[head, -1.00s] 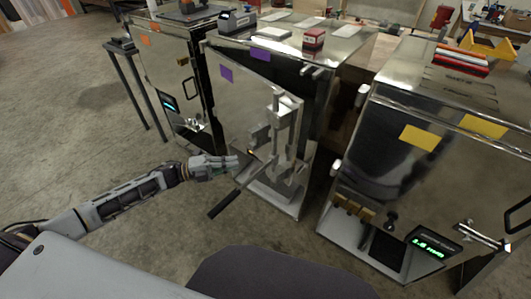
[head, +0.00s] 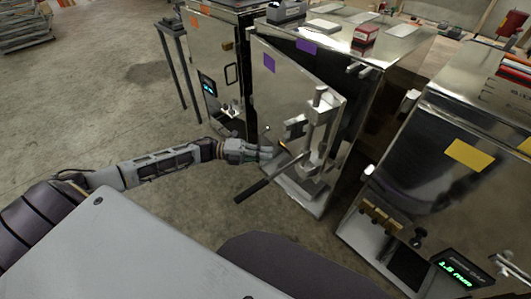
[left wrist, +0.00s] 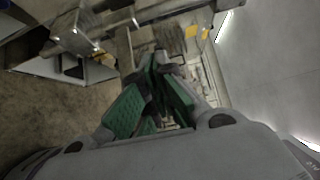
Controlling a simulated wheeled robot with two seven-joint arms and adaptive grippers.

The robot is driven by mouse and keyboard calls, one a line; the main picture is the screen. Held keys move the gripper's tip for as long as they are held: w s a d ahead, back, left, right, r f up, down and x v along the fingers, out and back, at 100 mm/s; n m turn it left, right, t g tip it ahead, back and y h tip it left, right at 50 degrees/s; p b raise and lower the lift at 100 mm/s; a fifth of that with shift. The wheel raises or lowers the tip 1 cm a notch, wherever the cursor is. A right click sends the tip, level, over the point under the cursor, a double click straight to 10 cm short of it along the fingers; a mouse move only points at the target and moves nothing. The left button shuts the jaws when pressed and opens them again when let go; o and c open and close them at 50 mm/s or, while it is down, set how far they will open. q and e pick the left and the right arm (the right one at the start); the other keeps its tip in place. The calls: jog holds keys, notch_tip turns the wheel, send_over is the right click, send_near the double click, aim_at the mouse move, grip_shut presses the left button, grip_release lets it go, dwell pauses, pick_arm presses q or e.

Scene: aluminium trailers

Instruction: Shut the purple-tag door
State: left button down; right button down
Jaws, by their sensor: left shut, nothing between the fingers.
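The purple-tag door (head: 288,82) is a shiny metal panel standing ajar, with a dark gap between it and its cabinet (head: 352,62). A purple tag (head: 269,64) is on the door and another (head: 306,47) on the cabinet front. The door carries a tall latch assembly (head: 319,130) and a lever with a dark grip (head: 251,190). My left gripper (head: 271,152) is shut and empty, in front of the door's outer face near the lever. Whether it touches is unclear. Its green-padded fingers (left wrist: 152,85) show in the left wrist view. My right gripper is not in view.
An orange-tag cabinet (head: 207,55) stands behind on the left. A yellow-tag cabinet (head: 430,165) with a green-lit display (head: 462,275) stands close on the right. A red-and-white box (head: 366,34) sits on the purple-tag cabinet. Concrete floor (head: 110,110) is free at the left.

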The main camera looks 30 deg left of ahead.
pick_arm(q)
jog(key=x, duration=0.8)
jog(key=shift+w+d+r+p, duration=0.1)
jog(key=shift+w+d+p, duration=0.15)
jog(key=shift+p, duration=0.05)
jog(key=shift+w, duration=0.3)
jog(key=shift+w+d, duration=0.3)
jog(key=shift+w, duration=0.35)
jog(key=shift+w+d, duration=0.35)
jog(key=shift+w, duration=0.35)
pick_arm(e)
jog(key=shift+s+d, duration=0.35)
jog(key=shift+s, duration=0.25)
